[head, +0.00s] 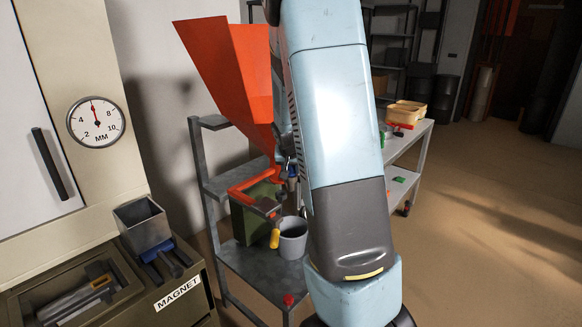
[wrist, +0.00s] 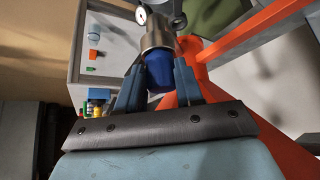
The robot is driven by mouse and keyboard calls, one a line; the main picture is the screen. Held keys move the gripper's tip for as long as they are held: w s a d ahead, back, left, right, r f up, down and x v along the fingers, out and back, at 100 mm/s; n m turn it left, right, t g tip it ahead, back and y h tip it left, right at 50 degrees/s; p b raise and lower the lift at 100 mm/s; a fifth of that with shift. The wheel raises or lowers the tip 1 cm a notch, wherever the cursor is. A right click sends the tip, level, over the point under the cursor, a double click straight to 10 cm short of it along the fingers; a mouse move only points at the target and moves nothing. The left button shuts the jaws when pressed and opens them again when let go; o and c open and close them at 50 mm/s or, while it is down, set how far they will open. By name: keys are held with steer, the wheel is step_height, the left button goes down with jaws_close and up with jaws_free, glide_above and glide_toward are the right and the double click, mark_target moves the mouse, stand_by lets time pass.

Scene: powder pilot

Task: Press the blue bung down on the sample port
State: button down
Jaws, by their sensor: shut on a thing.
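In the wrist view, my gripper (wrist: 159,84) is shut on the blue bung (wrist: 158,70), with one dark blue finger on each side of it. The bung lies in line with a short metal cylinder (wrist: 158,38), which looks like the sample port. The bung's far end meets or overlaps the cylinder's rim; I cannot tell how deep it sits. In the head view my arm hides most of this spot, and the bung cannot be made out clearly there.
An orange hopper (head: 228,75) and orange pipework stand close beside my arm. Below are a grey cart (head: 262,272), a green box (head: 258,212) and a grey bucket (head: 292,238). A cabinet with a dial (head: 96,121) stands left. Open floor lies to the right.

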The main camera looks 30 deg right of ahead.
steer(key=shift+f, duration=0.15)
steer(key=c, duration=0.6)
jaws_free()
steer(key=shift+c, duration=0.2)
steer(key=v, duration=1.3)
steer(key=shift+s+r, duration=0.15)
steer(key=shift+r, duration=0.15)
steer(key=shift+s+a, duration=0.1)
steer(key=shift+a, duration=0.05)
steer(key=s+a+r+n+y, duration=0.1)
steer(key=s+a+r+n, duration=0.1)
steer(key=s+a, duration=0.3)
steer(key=s+a+r+n+y, duration=0.1)
steer(key=s+a, duration=0.4)
steer(key=s, duration=0.7)
steer(key=s+a+r+n+y, duration=0.1)
steer(key=s+a+r+n, duration=0.2)
steer(key=s, duration=0.5)
steer(key=a+r, duration=0.1)
steer(key=a, duration=0.1)
steer(key=shift+s+a+r+y, duration=0.25)
steer(key=shift+a+y, duration=0.05)
steer(key=shift+a, duration=0.05)
